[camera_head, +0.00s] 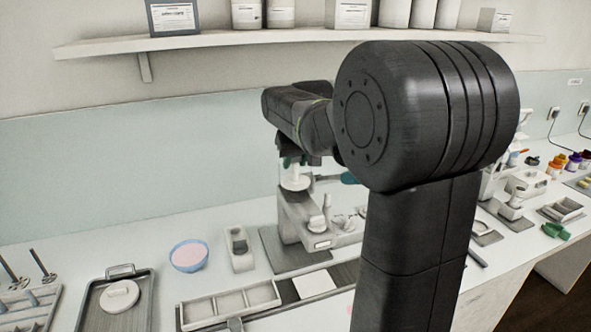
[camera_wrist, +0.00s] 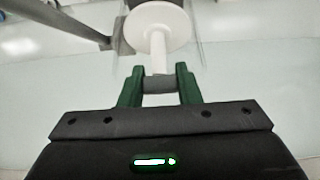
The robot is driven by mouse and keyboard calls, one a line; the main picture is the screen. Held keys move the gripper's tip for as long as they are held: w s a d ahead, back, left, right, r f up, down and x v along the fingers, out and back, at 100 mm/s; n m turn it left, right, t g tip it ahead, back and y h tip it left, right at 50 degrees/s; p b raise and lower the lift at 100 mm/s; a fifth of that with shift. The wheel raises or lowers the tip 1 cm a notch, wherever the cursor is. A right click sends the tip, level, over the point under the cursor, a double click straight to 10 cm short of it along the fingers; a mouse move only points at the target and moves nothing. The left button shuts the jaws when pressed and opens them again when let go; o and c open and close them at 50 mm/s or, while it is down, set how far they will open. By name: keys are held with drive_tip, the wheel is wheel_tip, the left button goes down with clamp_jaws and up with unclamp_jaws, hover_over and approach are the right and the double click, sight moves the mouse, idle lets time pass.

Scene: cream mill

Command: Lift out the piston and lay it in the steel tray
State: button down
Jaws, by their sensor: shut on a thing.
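The piston, a white disc on a stem, hangs upright under my gripper in the head view (camera_head: 295,182). In the wrist view the piston's white disc (camera_wrist: 157,27) and stem lie beyond my gripper (camera_wrist: 159,86). The green fingers are shut on the grey top of the stem. A faint clear outline shows around the disc; I cannot tell whether the disc is still inside it. My gripper (camera_head: 292,161) is above the pale mill (camera_head: 304,222), partly behind my arm. The steel tray (camera_head: 95,321) stands at the lower left and holds a round white lid (camera_head: 120,295).
A blue bowl (camera_head: 188,268) of pink stuff and a small pale block (camera_head: 239,262) stand between tray and mill. A divided white box (camera_head: 207,312) lies in front. A rack with rods (camera_head: 32,305) is at far left. A shelf (camera_head: 270,37) runs above.

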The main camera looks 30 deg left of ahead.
wheel_tip(320, 180, up, 26)
drive_tip(key=p, duration=0.6)
drive_tip(key=shift+r, duration=0.15)
idle(0.8)
